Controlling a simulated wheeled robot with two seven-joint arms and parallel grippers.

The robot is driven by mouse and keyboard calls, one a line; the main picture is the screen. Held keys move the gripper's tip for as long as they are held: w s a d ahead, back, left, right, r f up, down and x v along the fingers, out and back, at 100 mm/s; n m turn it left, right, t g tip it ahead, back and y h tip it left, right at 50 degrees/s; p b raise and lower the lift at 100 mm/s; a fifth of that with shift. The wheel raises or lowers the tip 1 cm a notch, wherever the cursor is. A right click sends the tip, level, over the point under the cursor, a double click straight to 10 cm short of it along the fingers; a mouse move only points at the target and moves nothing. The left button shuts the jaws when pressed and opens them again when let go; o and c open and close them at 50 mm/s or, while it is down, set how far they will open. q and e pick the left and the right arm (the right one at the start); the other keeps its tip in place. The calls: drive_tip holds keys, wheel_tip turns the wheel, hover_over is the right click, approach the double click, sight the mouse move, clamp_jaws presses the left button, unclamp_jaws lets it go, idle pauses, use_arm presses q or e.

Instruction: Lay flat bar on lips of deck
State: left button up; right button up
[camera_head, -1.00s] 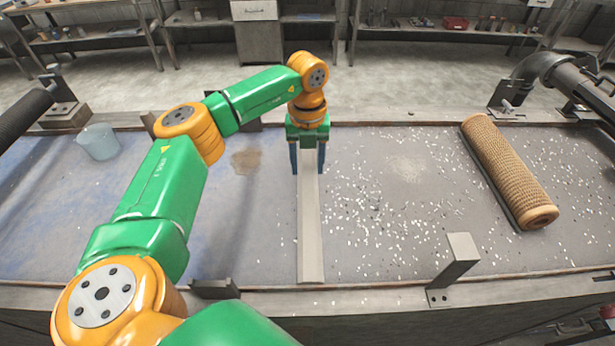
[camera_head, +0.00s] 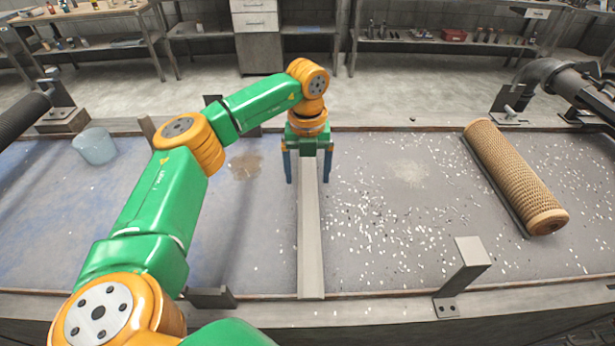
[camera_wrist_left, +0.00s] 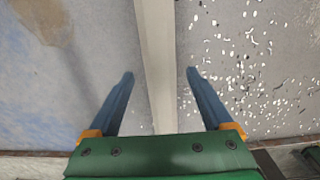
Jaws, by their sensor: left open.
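The flat bar (camera_head: 311,240) is a long, pale grey strip lying front to back across the deck (camera_head: 390,270). Its near end reaches the deck's front lip (camera_head: 390,290); its far end is hidden beneath my left gripper, so contact with the back lip (camera_head: 400,128) cannot be seen. My left gripper (camera_head: 308,182) points down at the bar's far part, open, with one blue finger on each side. The left wrist view shows the bar (camera_wrist_left: 157,60) between the two spread fingers, with a gap on both sides. My right gripper is not in view.
A tan mesh tube (camera_head: 513,175) lies at the right of the deck. A translucent cup (camera_head: 95,146) stands at the far left. A grey bracket (camera_head: 464,268) rises at the front edge, right of the bar. Small pale chips are scattered right of the bar.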

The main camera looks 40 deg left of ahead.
sight(308, 184)
use_arm(q)
wheel_tip(308, 184, up, 11)
drive_tip(key=shift+f, duration=0.2)
